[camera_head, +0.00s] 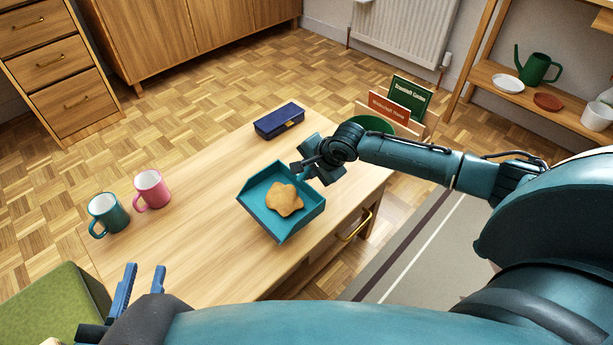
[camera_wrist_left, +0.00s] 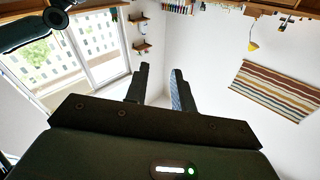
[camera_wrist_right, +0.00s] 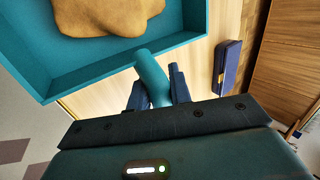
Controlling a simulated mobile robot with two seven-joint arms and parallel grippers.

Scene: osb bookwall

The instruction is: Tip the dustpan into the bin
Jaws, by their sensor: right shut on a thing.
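The teal dustpan (camera_head: 309,207) is over the right part of the wooden table, roughly level, with a tan lump (camera_head: 284,199) lying in it. My right gripper (camera_head: 304,171) is shut on the dustpan's handle; the right wrist view shows the handle (camera_wrist_right: 153,80) between the fingers and the lump (camera_wrist_right: 105,14) in the pan. A green round rim (camera_head: 372,124) beyond the table's right end, partly behind my right arm, may be the bin; its inside is hidden. My left gripper (camera_head: 142,278) is open and empty at the lower left; its fingers stand apart in its wrist view (camera_wrist_left: 158,85).
A teal mug (camera_head: 109,214), a pink mug (camera_head: 152,189) and a dark blue case (camera_head: 279,120) stand on the table (camera_head: 200,250). A wooden rack with books (camera_head: 410,98) is beyond the green rim. A green seat (camera_head: 50,305) is at lower left.

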